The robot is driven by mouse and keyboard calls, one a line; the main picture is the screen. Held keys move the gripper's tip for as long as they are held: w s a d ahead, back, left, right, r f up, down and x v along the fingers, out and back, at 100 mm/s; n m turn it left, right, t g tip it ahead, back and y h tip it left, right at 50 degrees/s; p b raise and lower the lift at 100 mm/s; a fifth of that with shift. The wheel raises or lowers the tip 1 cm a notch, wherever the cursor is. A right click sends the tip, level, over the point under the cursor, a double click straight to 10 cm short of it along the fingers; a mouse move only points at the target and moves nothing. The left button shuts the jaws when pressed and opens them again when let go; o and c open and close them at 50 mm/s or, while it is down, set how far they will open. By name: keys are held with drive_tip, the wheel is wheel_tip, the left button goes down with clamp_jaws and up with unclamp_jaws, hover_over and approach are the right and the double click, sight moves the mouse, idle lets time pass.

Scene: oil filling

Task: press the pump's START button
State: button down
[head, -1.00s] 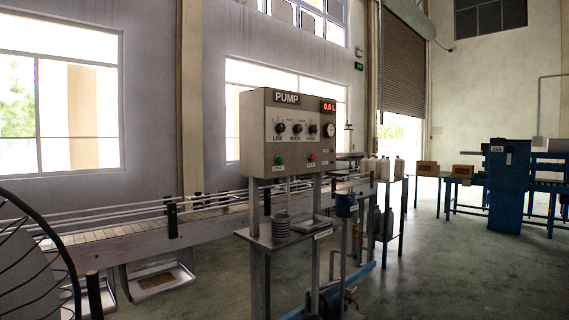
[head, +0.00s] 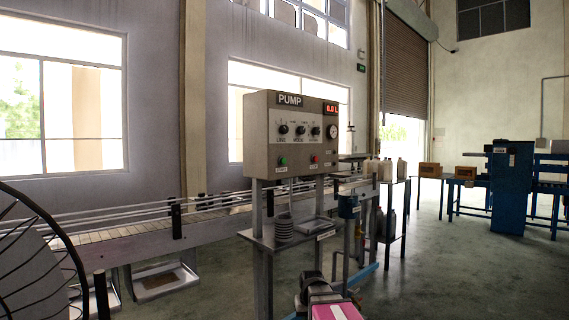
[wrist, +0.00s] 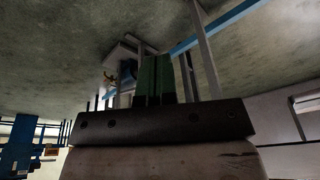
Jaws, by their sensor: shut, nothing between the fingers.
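The pump's control box (head: 290,133) is a beige panel marked PUMP, held up on posts in the middle of the head view. The START button (head: 283,161) is the green one at its lower left. A red button (head: 315,159) sits to its right. The red display (head: 331,108) reads 0.0 L. My gripper (wrist: 156,62) shows in the wrist view with its two dark green fingers together and empty. It points over the floor toward metal legs and a blue pipe, apart from the panel. The buttons cannot be made out in the wrist view.
A conveyor (head: 130,235) runs behind. Bottles (head: 386,169) stand on a rack at right. A black wire guard (head: 40,250) is at the left edge. Floor at right is open.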

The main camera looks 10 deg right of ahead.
sight(284, 161)
drive_tip(key=w+r+t, duration=0.2)
drive_tip(key=w+r, duration=0.8)
drive_tip(key=r, duration=0.4)
drive_tip(key=w+d+r+t, duration=0.1)
drive_tip(key=w+r+t, duration=0.1)
drive_tip(key=r, duration=1.1)
drive_tip(key=w+r+t, duration=0.2)
drive_tip(key=w+r, duration=0.2)
drive_tip(key=r, duration=1)
drive_tip(key=w+d+r+n+t, duration=0.1)
drive_tip(key=w+r+t, duration=0.1)
drive_tip(key=r, duration=1.1)
drive_tip(key=shift+w+d+r+y, duration=0.3)
drive_tip(key=shift+w+y, duration=0.1)
drive_tip(key=shift+w, duration=0.05)
drive_tip(key=shift+w, duration=0.1)
drive_tip(key=w+a, duration=0.5)
drive_tip(key=w, duration=0.2)
drive_tip(key=shift+a, duration=0.15)
drive_tip(key=shift+w+a, duration=0.2)
drive_tip(key=shift+w, duration=0.1)
